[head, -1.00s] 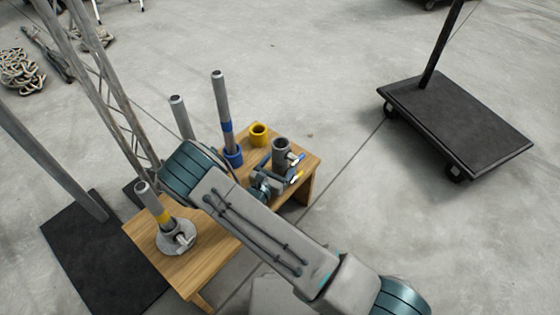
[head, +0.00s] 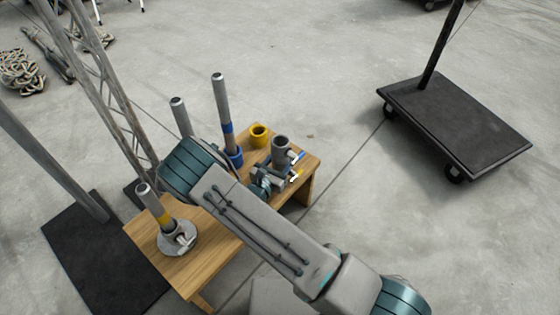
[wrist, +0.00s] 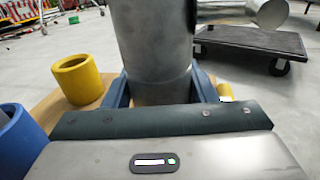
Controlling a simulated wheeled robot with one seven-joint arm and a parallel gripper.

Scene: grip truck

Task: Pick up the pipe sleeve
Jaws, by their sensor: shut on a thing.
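The pipe sleeve (head: 281,146), a grey open-topped cylinder, stands upright over the right part of the wooden table. In the wrist view the sleeve (wrist: 156,50) fills the middle, between the two blue fingers. My gripper (head: 280,170) is shut on it; it also shows in the wrist view (wrist: 160,92). The sleeve's lower part is hidden by the gripper, so I cannot tell whether it touches the table.
A yellow ring (head: 259,135) lies behind the sleeve. A blue collar (head: 234,158) surrounds a standing pipe (head: 221,95). Another pipe with a flange (head: 177,238) stands on the table (head: 205,265). A black cart (head: 455,120) stands at right on open floor.

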